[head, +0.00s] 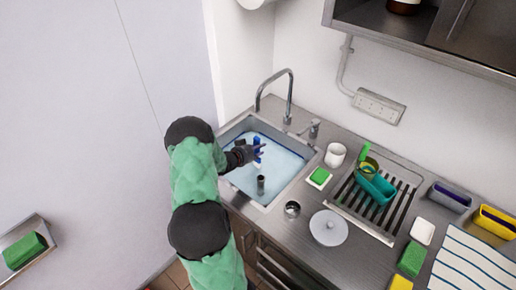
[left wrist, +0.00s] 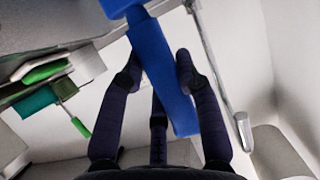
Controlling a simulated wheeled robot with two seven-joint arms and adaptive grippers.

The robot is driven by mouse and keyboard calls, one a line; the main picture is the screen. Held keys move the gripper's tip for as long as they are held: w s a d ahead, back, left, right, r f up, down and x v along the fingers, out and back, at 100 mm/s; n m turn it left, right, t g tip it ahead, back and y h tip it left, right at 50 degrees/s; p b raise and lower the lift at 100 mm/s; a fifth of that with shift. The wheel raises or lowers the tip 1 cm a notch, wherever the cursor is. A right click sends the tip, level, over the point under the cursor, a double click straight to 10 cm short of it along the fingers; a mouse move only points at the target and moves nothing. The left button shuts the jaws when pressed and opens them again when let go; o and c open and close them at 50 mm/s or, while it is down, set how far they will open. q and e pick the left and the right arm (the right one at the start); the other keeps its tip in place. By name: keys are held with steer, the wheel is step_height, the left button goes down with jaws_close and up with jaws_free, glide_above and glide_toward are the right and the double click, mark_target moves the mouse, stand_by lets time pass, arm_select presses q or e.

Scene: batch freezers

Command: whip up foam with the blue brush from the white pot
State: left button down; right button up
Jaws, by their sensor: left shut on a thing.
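The blue brush (head: 258,153) is in my left gripper (head: 257,151), over the sink (head: 233,127) in the head view. In the left wrist view the blue handle (left wrist: 160,75) runs between the dark fingers, which are shut on it. The sink holds pale bluish water (head: 284,157). Whether the brush's lower end touches the water is too small to tell. The white pot (head: 335,156) stands on the counter just right of the sink, and no brush is visible in it. My right gripper is in neither view.
A tall faucet (head: 290,88) stands behind the sink and a dark upright pipe (head: 260,186) inside it. On the counter are a green sponge (head: 320,176), a white round lid (head: 328,228) and a drying rack (head: 350,208) with teal and green items.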

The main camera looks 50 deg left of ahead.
mark_target(257, 164)
arm_select(q)
steer(key=shift+f+b, duration=3.25)
steer(key=shift+f, duration=1.55)
steer(key=shift+w, duration=0.1)
